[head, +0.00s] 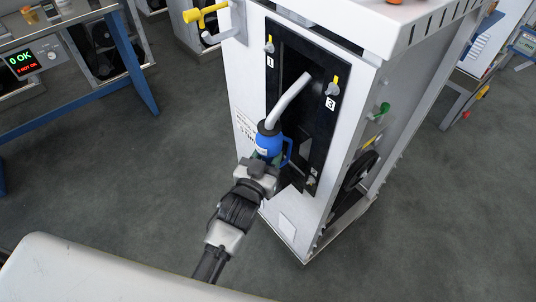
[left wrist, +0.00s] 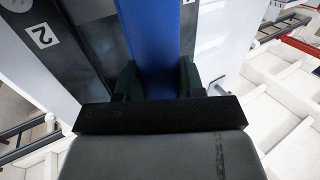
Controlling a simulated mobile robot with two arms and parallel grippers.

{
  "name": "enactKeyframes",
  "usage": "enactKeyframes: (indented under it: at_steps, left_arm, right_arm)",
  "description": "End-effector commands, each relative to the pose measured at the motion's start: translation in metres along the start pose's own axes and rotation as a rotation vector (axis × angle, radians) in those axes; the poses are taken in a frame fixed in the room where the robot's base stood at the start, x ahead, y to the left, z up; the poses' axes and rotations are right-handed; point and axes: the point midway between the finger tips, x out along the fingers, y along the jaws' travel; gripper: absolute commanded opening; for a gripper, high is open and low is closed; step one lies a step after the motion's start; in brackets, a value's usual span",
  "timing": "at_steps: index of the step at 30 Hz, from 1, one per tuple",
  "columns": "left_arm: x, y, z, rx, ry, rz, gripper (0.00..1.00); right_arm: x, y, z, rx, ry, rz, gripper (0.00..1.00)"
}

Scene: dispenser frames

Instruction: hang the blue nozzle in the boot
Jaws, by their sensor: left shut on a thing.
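The blue nozzle (head: 270,139) has a grey curved spout that points up and to the right, with its tip in front of the dark recess of the dispenser. My left gripper (head: 266,163) is shut on the blue nozzle, which fills the space between the fingers in the left wrist view (left wrist: 154,45). The dispenser's black front panel (head: 314,50) carries labels 1, 2 and 3. I cannot tell which part is the boot, nor whether the spout touches the panel. My right gripper is not in view.
The white dispenser cabinet (head: 247,85) stands upright, with a hose reel (head: 360,170) on its right side. A blue-legged table (head: 130,60) with a display is at the left. The grey floor between is clear.

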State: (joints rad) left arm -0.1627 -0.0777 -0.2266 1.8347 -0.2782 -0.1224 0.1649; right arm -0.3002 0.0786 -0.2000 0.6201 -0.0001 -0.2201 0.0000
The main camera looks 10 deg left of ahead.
Motion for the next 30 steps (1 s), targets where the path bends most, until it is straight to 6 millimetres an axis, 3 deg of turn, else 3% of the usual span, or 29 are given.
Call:
enactKeyframes:
  at_steps: [30]
  left_arm:
    - [0.001,0.000,0.019,-0.001,0.009,0.000,0.00]
  right_arm:
    - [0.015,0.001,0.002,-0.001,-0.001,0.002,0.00]
